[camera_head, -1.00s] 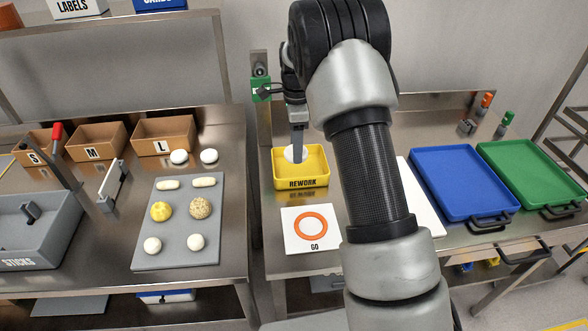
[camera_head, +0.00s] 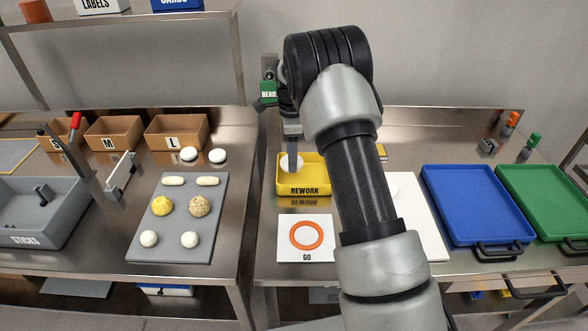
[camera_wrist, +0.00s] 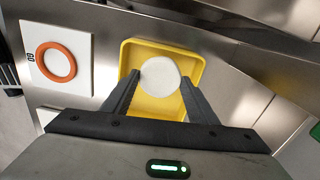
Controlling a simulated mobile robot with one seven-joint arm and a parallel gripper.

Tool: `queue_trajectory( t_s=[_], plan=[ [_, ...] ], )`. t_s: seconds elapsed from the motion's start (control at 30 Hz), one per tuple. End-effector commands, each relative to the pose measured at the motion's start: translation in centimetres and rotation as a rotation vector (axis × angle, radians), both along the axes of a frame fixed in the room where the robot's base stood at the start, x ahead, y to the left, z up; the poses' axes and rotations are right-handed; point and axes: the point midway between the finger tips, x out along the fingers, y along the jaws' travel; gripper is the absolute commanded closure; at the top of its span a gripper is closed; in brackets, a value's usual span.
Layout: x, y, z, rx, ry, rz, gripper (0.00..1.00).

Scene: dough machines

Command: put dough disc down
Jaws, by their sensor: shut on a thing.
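A round white dough disc (camera_wrist: 160,77) is between the fingertips of my gripper (camera_wrist: 160,80) in the wrist view. My gripper is shut on it. The disc is over the yellow REWORK tray (camera_wrist: 194,62), inside its outline and towards the near side. In the head view the disc (camera_head: 286,165) shows beside my finger, over the left part of the yellow tray (camera_head: 305,190). I cannot tell whether the disc touches the tray floor.
A white GO card with an orange ring (camera_head: 306,257) lies in front of the tray. A white board (camera_head: 428,225) is right of it, partly hidden by my arm. Blue (camera_head: 473,205) and green (camera_head: 550,205) trays stand right. A grey board (camera_head: 176,238) with dough pieces is left.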

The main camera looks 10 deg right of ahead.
Motion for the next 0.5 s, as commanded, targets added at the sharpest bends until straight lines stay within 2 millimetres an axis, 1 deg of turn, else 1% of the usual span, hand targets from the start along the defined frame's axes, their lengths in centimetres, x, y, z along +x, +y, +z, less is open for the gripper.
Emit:
queue_trajectory(
  t_s=[0.03, 0.17, 0.4, 0.5],
  plan=[
    [0.0, 0.0, -0.6, 0.0, -0.001, -0.001, 0.68],
    [0.0, -0.1, -1.4, 0.0, -0.001, -0.001, 0.68],
    [0.0, -0.1, -4.6, -0.001, 0.0, -0.001, 0.68],
    [0.0, -0.1, -4.8, 0.0, -0.002, -0.001, 0.68]
  ],
)
